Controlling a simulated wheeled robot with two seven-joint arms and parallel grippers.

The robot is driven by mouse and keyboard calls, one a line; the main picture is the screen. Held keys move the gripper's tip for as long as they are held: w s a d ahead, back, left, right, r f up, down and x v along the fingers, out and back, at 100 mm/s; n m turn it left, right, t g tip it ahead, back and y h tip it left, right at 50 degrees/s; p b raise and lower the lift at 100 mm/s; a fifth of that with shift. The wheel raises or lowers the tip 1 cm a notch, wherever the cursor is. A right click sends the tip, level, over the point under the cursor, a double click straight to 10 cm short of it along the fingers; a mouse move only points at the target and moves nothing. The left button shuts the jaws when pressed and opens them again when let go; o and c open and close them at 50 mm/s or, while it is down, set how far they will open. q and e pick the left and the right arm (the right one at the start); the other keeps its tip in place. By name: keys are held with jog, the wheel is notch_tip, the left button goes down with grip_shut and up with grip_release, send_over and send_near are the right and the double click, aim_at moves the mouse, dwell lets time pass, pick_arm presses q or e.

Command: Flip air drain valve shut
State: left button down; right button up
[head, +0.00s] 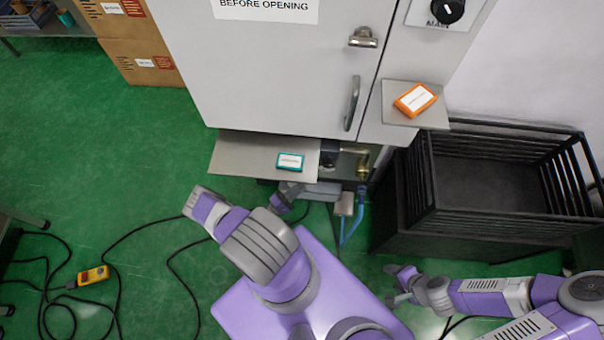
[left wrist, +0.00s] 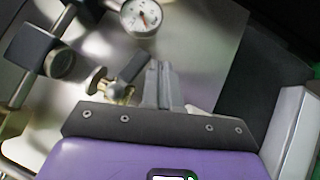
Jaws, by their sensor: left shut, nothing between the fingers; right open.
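A brass air drain valve (left wrist: 118,90) with a dark lever handle (left wrist: 133,67) shows in the left wrist view. The lever slants up to the right from the valve body. My left gripper (left wrist: 161,70) is shut and empty, its fingers just right of the lever; I cannot tell whether they touch it. In the head view, my left arm reaches below the cabinet's small shelf, and the lever cannot be made out there. A brass fitting (head: 363,165) shows right of that shelf. My right gripper (head: 396,284) is open and empty, low and right of the middle.
A pressure gauge (left wrist: 142,16) sits above the valve. The grey shelf (head: 240,158) holds a teal box (head: 290,161); another shelf holds an orange box (head: 415,99). A black crate (head: 425,185) stands right. Cables and a yellow device (head: 93,275) lie on the green floor.

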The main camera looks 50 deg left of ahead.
pick_arm(q)
jog(key=v, duration=0.5)
jog(key=shift+s, duration=0.3)
jog(key=shift+f, duration=0.1)
